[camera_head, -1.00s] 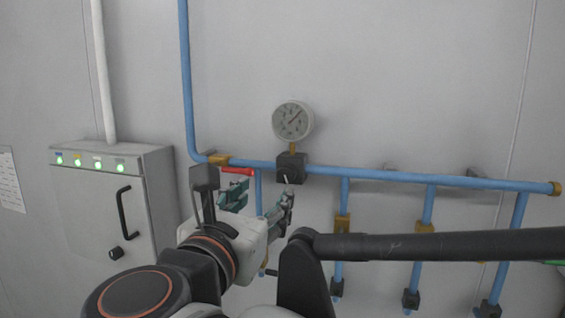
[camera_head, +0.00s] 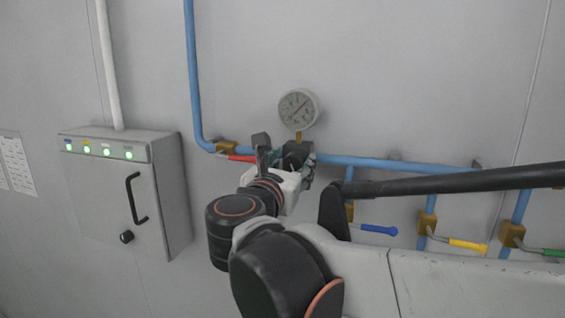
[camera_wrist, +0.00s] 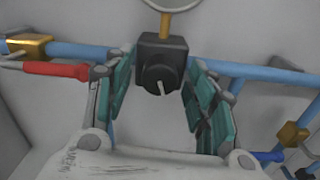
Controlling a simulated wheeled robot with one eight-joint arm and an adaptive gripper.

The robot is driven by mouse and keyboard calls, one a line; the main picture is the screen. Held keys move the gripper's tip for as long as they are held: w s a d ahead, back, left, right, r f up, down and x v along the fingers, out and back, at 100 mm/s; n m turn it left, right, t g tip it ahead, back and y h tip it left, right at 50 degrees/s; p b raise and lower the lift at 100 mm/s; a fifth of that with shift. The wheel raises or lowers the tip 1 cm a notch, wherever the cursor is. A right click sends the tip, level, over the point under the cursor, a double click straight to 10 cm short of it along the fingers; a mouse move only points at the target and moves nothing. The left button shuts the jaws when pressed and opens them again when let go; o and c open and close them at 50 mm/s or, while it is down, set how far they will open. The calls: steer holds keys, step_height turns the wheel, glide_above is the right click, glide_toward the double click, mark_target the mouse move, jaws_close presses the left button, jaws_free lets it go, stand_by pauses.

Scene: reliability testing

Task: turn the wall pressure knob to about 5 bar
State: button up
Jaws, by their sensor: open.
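The pressure knob is a round black dial with a pale pointer on a black block (camera_wrist: 162,45), in the wrist view (camera_wrist: 161,75). My gripper (camera_wrist: 160,95) is open, with its teal finger pads on either side of the knob, apart from it as far as I can tell. In the head view my gripper (camera_head: 287,160) reaches the block below the gauge and hides most of the knob. The round white pressure gauge (camera_head: 299,108) sits above the block. Its needle points to the upper right, but its numbers are too small to read.
A blue pipe (camera_head: 360,162) runs across the wall. A red-handled valve (camera_wrist: 55,69) is close to my gripper's left side. Blue (camera_head: 379,230) and yellow (camera_head: 467,245) handles hang at the lower right. A grey cabinet (camera_head: 100,185) stands at the left.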

steer(key=shift+w, duration=0.1)
steer(key=c, duration=1.1)
steer(key=shift+m, duration=0.3)
steer(key=m+b, duration=0.1)
steer(key=m, duration=0.2)
steer(key=shift+f+m, duration=0.1)
steer(key=shift+m, duration=0.2)
steer(key=shift+m+b, duration=0.6)
steer(key=shift+m, duration=1.2)
